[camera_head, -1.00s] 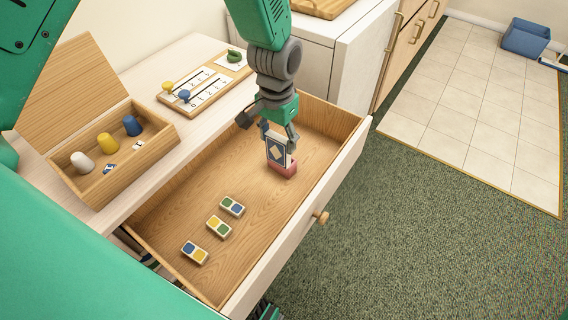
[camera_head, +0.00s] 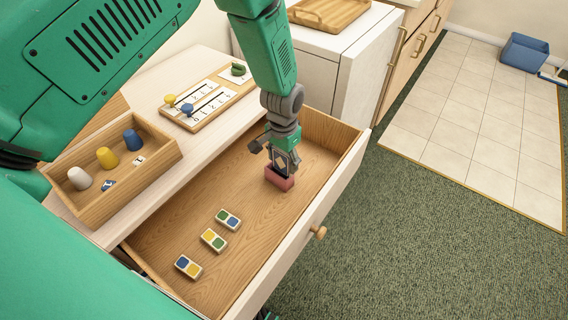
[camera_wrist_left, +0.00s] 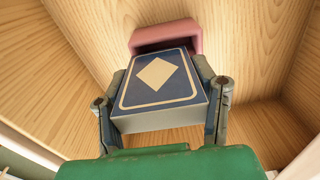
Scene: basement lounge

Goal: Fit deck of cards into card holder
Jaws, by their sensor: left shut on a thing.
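A dark blue deck of cards (camera_wrist_left: 158,92) with a pale diamond and border is gripped between the fingers of my left gripper (camera_head: 282,160). The red card holder (camera_head: 279,181) stands in the open drawer, directly below the gripper in the head view. In the left wrist view the holder (camera_wrist_left: 167,34) shows beyond the deck's far end, and that end is at its opening. I cannot tell how far the deck reaches inside. The fingers hide part of the deck in the head view. My right gripper is not in view.
The wooden drawer (camera_head: 255,240) also holds several domino-like tiles (camera_head: 213,239). A wooden box (camera_head: 150,175) with coloured cups stands on the cabinet top at left, near a counting board (camera_head: 205,102). The drawer's walls surround the holder; drawer floor between holder and tiles is free.

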